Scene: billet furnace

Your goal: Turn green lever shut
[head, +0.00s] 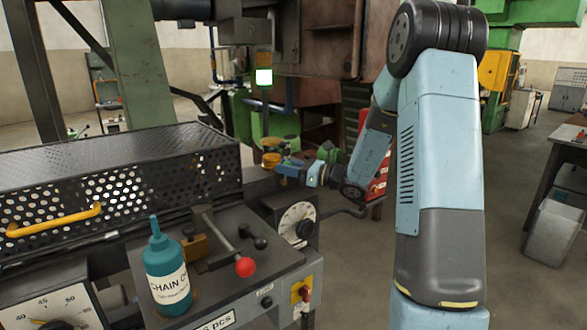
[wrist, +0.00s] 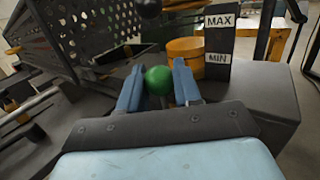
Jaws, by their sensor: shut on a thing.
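The green lever shows in the wrist view as a round green knob (wrist: 158,80). It sits between the two blue fingers of my gripper (wrist: 160,88), which is shut on it. The lever's shaft is hidden behind the knob and the fingers. In the head view my gripper (head: 290,167) is at the far right end of the bench, beyond the dial. I cannot make out the green knob clearly there.
A perforated guard (head: 120,180) covers the bench's left. A red-knobbed lever (head: 245,267), a teal oil bottle (head: 167,275) and a dial (head: 297,224) stand nearer. An orange cylinder (wrist: 185,52) and a MAX/MIN plate (wrist: 219,40) lie just past my fingers.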

